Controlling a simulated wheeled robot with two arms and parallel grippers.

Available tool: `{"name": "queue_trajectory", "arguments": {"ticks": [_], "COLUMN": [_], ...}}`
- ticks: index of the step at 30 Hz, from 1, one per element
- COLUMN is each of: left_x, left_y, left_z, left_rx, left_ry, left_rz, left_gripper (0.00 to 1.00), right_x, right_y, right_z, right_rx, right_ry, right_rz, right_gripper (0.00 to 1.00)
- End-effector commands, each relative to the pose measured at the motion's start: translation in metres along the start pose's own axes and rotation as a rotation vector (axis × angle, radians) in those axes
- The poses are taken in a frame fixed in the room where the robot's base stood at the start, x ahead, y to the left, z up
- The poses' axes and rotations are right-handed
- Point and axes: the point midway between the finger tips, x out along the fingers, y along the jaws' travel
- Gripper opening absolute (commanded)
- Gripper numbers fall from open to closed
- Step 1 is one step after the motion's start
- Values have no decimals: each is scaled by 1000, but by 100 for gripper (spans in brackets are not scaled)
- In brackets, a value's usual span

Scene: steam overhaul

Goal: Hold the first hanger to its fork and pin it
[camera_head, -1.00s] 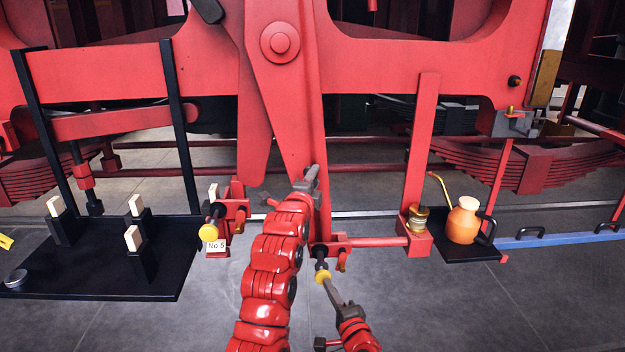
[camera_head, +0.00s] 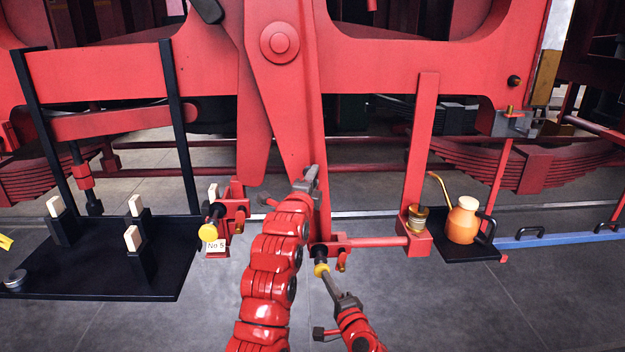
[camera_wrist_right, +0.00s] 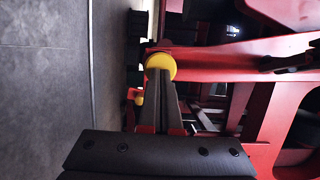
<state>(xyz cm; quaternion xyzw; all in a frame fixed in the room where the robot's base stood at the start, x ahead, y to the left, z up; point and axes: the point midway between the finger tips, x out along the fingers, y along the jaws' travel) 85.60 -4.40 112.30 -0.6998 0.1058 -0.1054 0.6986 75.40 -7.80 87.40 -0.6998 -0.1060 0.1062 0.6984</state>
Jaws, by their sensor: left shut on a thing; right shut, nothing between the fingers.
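The first hanger appears to be the long red bar (camera_head: 300,110) hanging below the round boss in the head view. Its lower end reaches down to a red bracket (camera_head: 335,243), which seems to be the fork; my left arm partly covers this area. My left gripper (camera_head: 310,178) is shut on the bar's lower part. A dark pin with a yellow head (camera_head: 320,269) points into the bracket. My right gripper (camera_head: 329,279) is shut and empty, its tips at the yellow head. The right wrist view shows the closed fingers (camera_wrist_right: 160,90) against the yellow head (camera_wrist_right: 160,66).
Another yellow-headed pin (camera_head: 208,232) sits in a bracket at left, above a "No 5" label (camera_head: 216,246). A black tray (camera_head: 90,280) with several pale-topped holders stands left. An orange oil can (camera_head: 463,220) stands on a right shelf. The floor in front is clear.

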Motion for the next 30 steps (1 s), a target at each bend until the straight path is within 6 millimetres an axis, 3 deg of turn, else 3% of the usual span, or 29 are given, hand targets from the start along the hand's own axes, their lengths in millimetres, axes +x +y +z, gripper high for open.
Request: {"name": "queue_trajectory", "arguments": {"ticks": [20,30], "left_x": [0,0], "left_y": [-2,-2], "left_z": [-5,-5], "left_rx": [-4,-4], "left_ry": [9,9], "left_rz": [-4,-4], "left_gripper": [0,0], "right_x": [26,6], "right_y": [0,0], "right_z": [-8,-7], "right_rx": [-1,1], "right_ry": [1,-1], "right_rz": [0,-1], "right_gripper": [0,0]}}
